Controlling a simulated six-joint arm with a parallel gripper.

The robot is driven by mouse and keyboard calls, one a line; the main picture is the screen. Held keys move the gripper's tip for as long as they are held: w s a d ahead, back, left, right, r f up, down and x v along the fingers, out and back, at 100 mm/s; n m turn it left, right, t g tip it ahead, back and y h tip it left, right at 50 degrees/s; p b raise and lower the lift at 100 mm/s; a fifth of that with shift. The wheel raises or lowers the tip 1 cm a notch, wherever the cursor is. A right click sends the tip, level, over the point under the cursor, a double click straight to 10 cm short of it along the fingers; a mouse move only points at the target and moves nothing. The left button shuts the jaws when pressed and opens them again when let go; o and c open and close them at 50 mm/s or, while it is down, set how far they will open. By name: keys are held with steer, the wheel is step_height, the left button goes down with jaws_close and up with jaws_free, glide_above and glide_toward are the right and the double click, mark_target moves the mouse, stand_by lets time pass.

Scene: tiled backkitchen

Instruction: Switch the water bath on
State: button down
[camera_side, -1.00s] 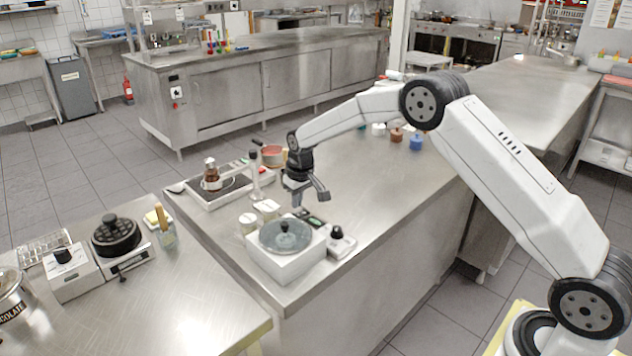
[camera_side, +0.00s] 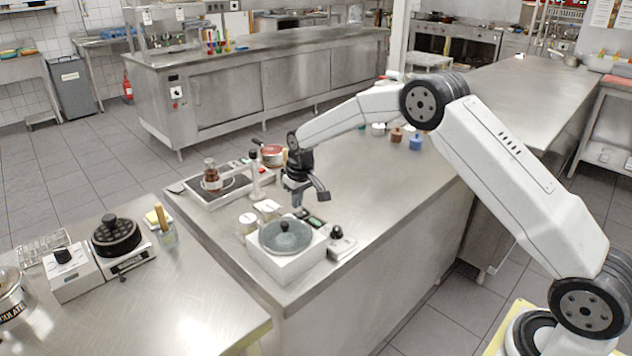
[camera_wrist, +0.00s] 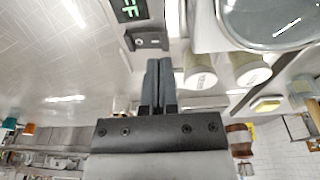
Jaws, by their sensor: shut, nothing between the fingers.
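The water bath (camera_side: 272,262) is a white box near the front edge of the middle bench, with a round glass lid and a black knob on top. Its lid also shows at the upper right of the wrist view (camera_wrist: 275,22). A dark panel with a green display (camera_wrist: 130,8) shows in the wrist view; the visible letters read "FF", the rest is cut off. A small switch (camera_wrist: 150,40) sits just below the display there. My gripper (camera_wrist: 160,64) is shut and empty, its fingertips close to the switch; I cannot tell whether they touch it.
Two pale jars (camera_wrist: 200,75) stand beside my fingers. A small unit with a black knob (camera_side: 337,232) sits right of the bath. A hotplate (camera_side: 228,196) with a brown bottle is behind to the left.

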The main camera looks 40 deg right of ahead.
mark_target(299, 215)
steer(key=shift+f, duration=1.2)
stand_by(1.4)
steer(key=shift+r, duration=3.5)
steer(key=shift+s, duration=0.15)
steer(key=shift+s+a+r, duration=0.1)
steer(key=shift+s+r, duration=0.05)
steer(key=shift+s, duration=0.05)
steer(key=s+a, duration=0.1)
steer(key=s, duration=1.4)
steer(key=s+a, duration=0.2)
steer(key=s, duration=1.4)
steer(key=shift+a+t, duration=0.25)
steer(key=shift+t, duration=0.15)
